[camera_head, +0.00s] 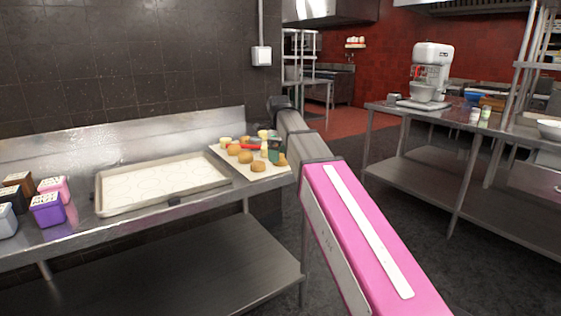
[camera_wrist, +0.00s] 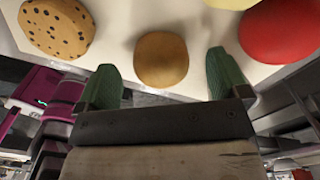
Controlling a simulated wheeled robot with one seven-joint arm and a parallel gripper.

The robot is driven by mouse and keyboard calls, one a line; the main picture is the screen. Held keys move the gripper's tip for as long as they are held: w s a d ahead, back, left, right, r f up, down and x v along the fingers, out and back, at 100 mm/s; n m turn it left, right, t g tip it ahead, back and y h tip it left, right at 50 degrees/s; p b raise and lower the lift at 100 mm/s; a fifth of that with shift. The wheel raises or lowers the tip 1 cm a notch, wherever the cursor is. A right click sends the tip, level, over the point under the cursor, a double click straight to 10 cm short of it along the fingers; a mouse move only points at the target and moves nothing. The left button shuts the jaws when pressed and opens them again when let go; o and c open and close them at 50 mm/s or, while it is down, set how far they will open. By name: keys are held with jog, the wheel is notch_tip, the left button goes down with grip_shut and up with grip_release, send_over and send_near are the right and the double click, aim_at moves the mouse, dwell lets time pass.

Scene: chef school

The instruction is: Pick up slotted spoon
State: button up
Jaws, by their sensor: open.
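I cannot make out a slotted spoon in either view. My gripper (camera_wrist: 164,72) is open, with two green fingers apart and nothing held between them. In the wrist view a small round brown piece (camera_wrist: 161,59) shows between the fingertips; I cannot tell whether they touch it. A spotted cookie-like piece (camera_wrist: 57,27) is at upper left, and a red rounded thing (camera_wrist: 280,30) is at upper right. In the head view, a green finger (camera_head: 273,156) shows over the right part of a pale board (camera_head: 222,154). My arm hides part of the area behind it.
The board holds several round brown pieces (camera_head: 258,166) and a red item (camera_head: 250,147) at the steel table's (camera_head: 150,228) right end. A shallow tray (camera_head: 165,184) lies left of it, then several coloured boxes (camera_head: 47,209). A mixer (camera_head: 430,72) stands on another table (camera_head: 410,113).

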notch_tip(320, 180, down, 2)
jog(key=shift+f, duration=0.15)
jog(key=shift+c, duration=0.2)
jog(key=c, duration=1)
jog(key=shift+o, duration=0.2)
